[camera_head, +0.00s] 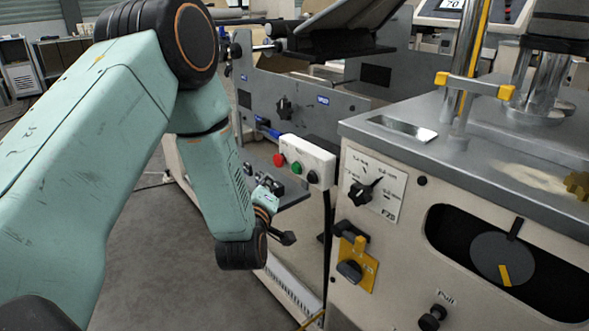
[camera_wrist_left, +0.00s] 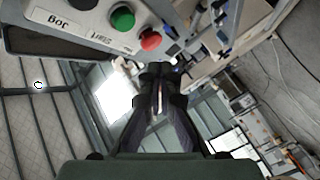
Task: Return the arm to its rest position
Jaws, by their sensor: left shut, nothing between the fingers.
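My left arm comes in from the left in the head view and bends down at a dark joint. My left gripper (camera_head: 271,185) is small and partly hidden behind my wrist, in front of the grey machine and below the white button box (camera_head: 306,160). In the left wrist view the dark fingers of the left gripper (camera_wrist_left: 160,74) are together, with nothing between them. The button box (camera_wrist_left: 88,48) shows close by at the upper left of that view, with its green and red buttons. My right gripper is in neither view.
A cream cabinet (camera_head: 393,262) with a selector knob (camera_head: 361,193), a yellow-plated switch (camera_head: 354,267) and a dark recessed dial stands at the right. The grey machine frame (camera_head: 330,115) is behind. Open grey floor (camera_head: 150,245) shows around my arm.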

